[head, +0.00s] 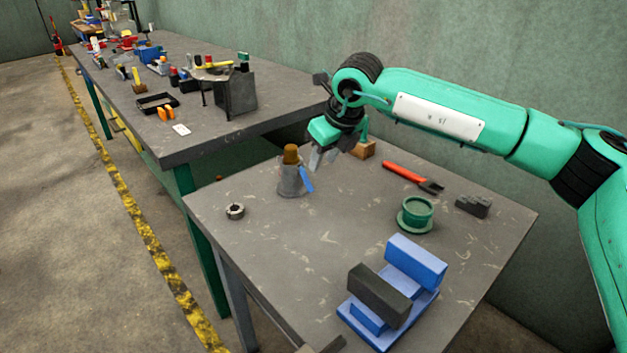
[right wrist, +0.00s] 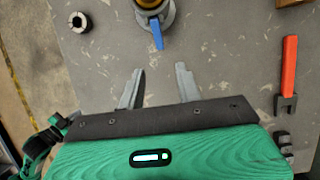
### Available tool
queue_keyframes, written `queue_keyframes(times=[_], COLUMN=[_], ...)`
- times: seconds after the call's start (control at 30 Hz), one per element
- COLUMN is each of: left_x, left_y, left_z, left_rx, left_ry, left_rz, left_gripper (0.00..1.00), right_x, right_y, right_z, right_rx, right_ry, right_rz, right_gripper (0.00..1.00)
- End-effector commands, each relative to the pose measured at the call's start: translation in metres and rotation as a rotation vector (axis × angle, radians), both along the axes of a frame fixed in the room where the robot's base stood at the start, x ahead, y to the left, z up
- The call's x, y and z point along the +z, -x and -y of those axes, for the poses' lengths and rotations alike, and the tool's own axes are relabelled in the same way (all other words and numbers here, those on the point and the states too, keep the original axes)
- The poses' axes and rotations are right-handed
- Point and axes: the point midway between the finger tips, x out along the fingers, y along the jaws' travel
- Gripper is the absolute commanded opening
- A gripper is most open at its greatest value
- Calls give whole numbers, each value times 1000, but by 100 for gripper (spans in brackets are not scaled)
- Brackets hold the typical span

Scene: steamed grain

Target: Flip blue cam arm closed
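The blue cam arm (head: 307,179) hangs down at a slant on the right side of a grey cylindrical fixture (head: 289,183) with a brown-orange top piece (head: 291,154). In the right wrist view the blue cam arm (right wrist: 157,34) points toward my gripper from the fixture at the top. My right gripper (head: 322,158) is just right of the fixture in the head view. In the right wrist view its two fingers (right wrist: 159,80) are spread apart with nothing between them, short of the cam arm. My left gripper is not in view.
A steel ring (head: 235,211) lies left of the fixture. The table between is clear.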

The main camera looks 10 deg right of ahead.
Motion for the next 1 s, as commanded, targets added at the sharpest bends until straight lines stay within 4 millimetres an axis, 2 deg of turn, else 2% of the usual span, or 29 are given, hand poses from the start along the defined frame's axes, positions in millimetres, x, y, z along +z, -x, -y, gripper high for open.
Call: queue_keyframes(times=[0.03, 0.2, 0.4, 0.6, 0.87, 1.0], left_x=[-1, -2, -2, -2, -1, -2], left_y=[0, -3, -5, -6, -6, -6], left_z=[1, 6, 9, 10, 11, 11], left_rx=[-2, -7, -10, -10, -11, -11], left_ry=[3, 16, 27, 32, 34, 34], left_rz=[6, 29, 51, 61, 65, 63], left_gripper=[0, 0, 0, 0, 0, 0], right_x=[-13, -46, -74, -84, -85, -85], right_y=[-3, -15, -24, -28, -29, -28], right_z=[-3, -11, -18, -21, -21, -21], right_rx=[0, -1, -1, 0, 0, 0], right_ry=[0, 0, 0, -1, -1, -1], right_rz=[-2, -2, -2, 1, 1, 1], right_gripper=[35, 35, 35, 35, 35, 9])
